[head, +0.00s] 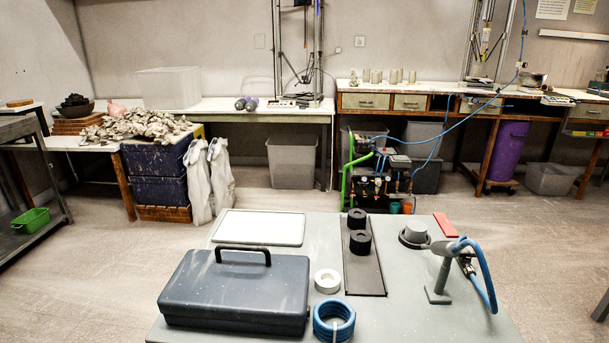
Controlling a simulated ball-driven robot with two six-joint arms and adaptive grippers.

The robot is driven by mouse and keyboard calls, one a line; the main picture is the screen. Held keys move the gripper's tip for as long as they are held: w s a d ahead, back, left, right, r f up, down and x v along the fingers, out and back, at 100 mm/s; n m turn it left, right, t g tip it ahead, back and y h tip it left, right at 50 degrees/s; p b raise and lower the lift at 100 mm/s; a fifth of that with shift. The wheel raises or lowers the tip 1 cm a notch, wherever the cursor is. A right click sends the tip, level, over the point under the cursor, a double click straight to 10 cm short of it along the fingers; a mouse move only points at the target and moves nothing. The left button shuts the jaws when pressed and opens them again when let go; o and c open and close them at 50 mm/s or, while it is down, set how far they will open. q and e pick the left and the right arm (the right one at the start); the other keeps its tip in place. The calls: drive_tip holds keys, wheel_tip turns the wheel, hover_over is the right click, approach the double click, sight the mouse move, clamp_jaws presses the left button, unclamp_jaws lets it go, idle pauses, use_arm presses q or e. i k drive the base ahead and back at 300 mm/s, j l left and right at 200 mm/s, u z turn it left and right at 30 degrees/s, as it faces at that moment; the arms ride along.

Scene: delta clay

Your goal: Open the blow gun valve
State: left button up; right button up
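On the right side of the grey table, a grey stand (439,292) holds up a grey piece (442,248) that looks like the blow gun. A blue hose (487,275) arches from it and hangs down to the right. A small dark and metallic fitting (466,264) sits beside the stand, next to the hose. It may be the valve, but it is too small to tell its handle position. Neither of my grippers is in view.
The grey table (412,315) also holds a dark blue case (238,290), a white tray (260,228), a tape roll (327,281), a coiled blue hose (334,322), a dark rail with black cylinders (365,272), a grey hat-shaped part (414,234) and a red block (446,225).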

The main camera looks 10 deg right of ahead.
sight(467, 255)
drive_tip(key=z, duration=1.35)
